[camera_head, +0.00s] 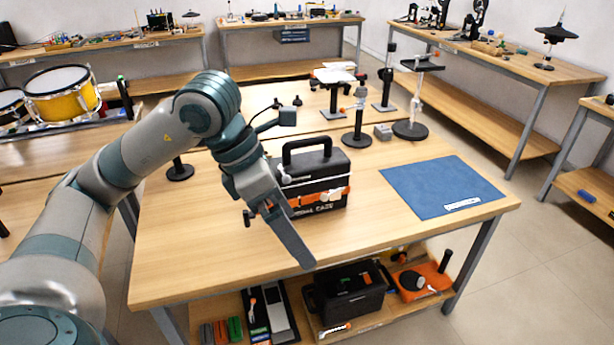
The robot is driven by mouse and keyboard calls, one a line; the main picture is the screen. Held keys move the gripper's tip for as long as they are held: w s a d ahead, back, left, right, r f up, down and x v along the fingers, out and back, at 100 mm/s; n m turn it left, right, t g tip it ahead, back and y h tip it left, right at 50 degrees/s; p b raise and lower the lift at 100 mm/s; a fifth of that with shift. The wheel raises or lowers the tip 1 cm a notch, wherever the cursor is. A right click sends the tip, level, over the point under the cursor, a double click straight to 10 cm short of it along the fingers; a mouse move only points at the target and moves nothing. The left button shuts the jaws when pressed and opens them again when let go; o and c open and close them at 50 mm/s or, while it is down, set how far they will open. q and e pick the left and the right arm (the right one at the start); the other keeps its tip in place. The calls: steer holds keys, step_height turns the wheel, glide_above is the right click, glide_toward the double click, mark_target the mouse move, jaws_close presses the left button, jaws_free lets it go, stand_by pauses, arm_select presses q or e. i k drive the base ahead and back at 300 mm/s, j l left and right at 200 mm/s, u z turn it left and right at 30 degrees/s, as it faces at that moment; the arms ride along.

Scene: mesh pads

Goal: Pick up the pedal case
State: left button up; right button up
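The pedal case (318,176) is a black box with an orange band, white lettering on its front and a black carry handle on top. It stands upright on the wooden table, left of the blue mat. My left gripper (298,252) hangs in front of the case's left front side, pointing down and to the right toward the table's front edge. It hides part of the case. One long finger shows clearly, so I cannot tell how far the fingers are apart. The handle is free of the gripper. My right gripper is not in view.
A blue mat (440,187) with a white label lies on the table's right. Several black stands, one a round-based stand (357,136), stand behind the case. The lower shelf holds a black bin (347,297) and an orange tray (436,278). The table's front middle is clear.

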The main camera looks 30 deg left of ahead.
mark_target(316, 173)
steer(key=i+j, duration=1)
